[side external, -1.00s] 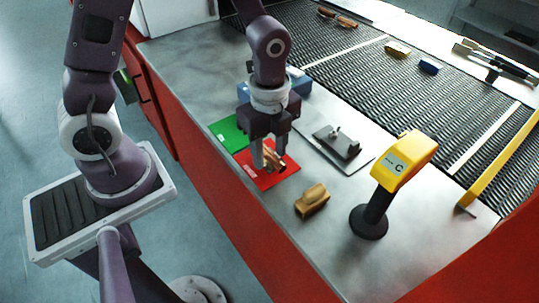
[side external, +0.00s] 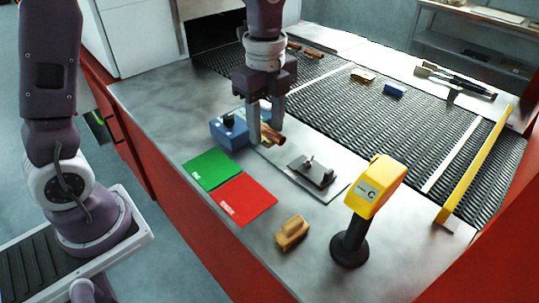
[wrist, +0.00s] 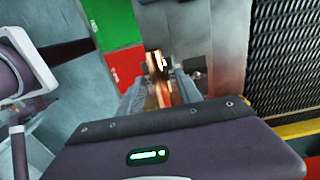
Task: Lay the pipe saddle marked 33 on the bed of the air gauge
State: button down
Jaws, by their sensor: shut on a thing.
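My gripper (side external: 265,138) is shut on a copper-coloured pipe saddle (side external: 271,134), which also shows between the fingers in the wrist view (wrist: 158,80). I cannot read a number on it. The held saddle is in front of the right end of a blue box with a black knob (side external: 222,134). To its right, a dark grey block with a small upright post (side external: 314,171) stands on a thin grey plate (side external: 331,192). The block and box look like gauge parts, but I cannot tell which is the air gauge's bed. The saddle appears apart from the block.
A green card (side external: 212,168) and a red card (side external: 245,199) lie on the metal bench. A tan block (side external: 291,233) and a yellow-headed stand marked C (side external: 362,205) are nearer the front. Behind runs the mesh belt (side external: 335,113), bearing several small parts, including a blue one (side external: 394,90).

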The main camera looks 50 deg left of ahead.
send_over(281, 151)
notch_tip(281, 151, down, 10)
jog(key=shift+f, duration=0.25)
jog(key=shift+f, duration=0.1)
jog(key=c, duration=0.8)
grip_release()
notch_tip(281, 151, up, 12)
jog(key=shift+r, duration=0.2)
